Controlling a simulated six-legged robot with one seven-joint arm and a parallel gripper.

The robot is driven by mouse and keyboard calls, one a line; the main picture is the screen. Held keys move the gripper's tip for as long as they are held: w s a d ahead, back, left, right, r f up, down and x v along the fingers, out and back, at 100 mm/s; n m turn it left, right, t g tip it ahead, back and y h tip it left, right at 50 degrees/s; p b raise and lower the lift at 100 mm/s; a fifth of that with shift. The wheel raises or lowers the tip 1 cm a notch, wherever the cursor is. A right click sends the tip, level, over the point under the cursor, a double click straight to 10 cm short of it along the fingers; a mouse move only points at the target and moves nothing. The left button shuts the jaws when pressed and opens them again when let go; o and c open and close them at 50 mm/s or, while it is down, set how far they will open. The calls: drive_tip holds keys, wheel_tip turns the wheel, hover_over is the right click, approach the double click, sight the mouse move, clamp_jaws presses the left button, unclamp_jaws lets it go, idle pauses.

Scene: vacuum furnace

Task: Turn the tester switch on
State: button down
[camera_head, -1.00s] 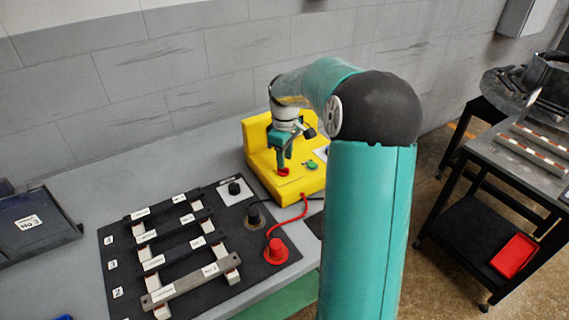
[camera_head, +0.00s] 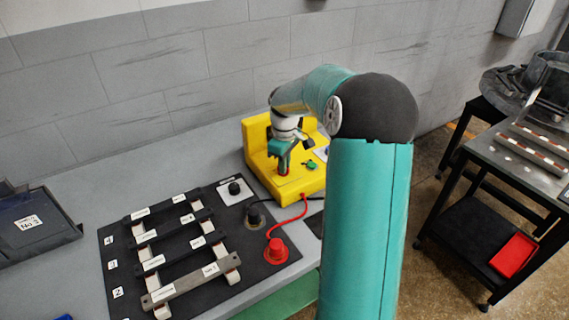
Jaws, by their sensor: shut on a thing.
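The yellow tester (camera_head: 257,150) stands on the grey bench near the wall. My gripper (camera_head: 284,168) points down at the tester's front panel. It is shut on a small red part, the tester switch (camera_head: 284,174), most of which the fingers hide. A green knob or button (camera_head: 311,165) shows on the panel to the right of the gripper. My arm covers the tester's right side. The switch's exact position cannot be read.
A black board (camera_head: 125,265) with several labelled bars lies left of the tester. A red terminal (camera_head: 276,250) and a black terminal (camera_head: 254,215) have cables leading to the tester. A dark box (camera_head: 40,230) stands at far left. A metal cart (camera_head: 500,155) stands at right.

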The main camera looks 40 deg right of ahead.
drive_tip(key=m, duration=0.6)
drive_tip(key=shift+a+m, duration=0.15)
drive_tip(key=shift+m, duration=0.15)
drive_tip(key=m, duration=0.5)
idle(0.4)
drive_tip(key=c, duration=1.5)
unclamp_jaws()
drive_tip(key=shift+r, duration=0.1)
wheel_tip(320, 180, up, 14)
